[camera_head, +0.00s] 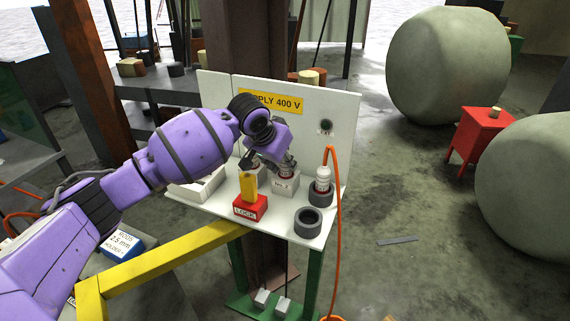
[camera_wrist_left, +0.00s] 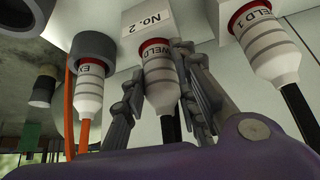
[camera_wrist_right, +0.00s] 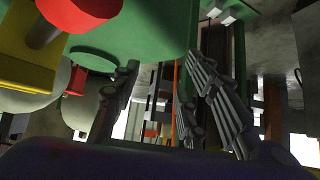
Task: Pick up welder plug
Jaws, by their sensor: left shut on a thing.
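The white-and-grey welder plug labelled WELD (camera_wrist_left: 160,75), with a red band and a dark cable, is at the socket block marked No. 2 (camera_wrist_left: 150,18) in the left wrist view. My left gripper (camera_wrist_left: 158,88) is shut on this plug, one finger on each side. In the head view my left gripper (camera_head: 268,158) is over the table, partly covering the plug (camera_head: 287,168) at its block (camera_head: 285,184). A second plug, WELD 1 (camera_wrist_left: 265,45), is beside it in the left wrist view. My right gripper (camera_wrist_right: 160,75) is open and empty; it is outside the head view.
A plug with an orange cable (camera_head: 322,178) stands in a dark ring beside an empty dark ring (camera_head: 308,222). A red LOCK block (camera_head: 250,209) with a yellow post (camera_head: 248,187) is at the table's front. A yellow bar (camera_head: 160,262) crosses below. Large tanks (camera_head: 447,65) stand right.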

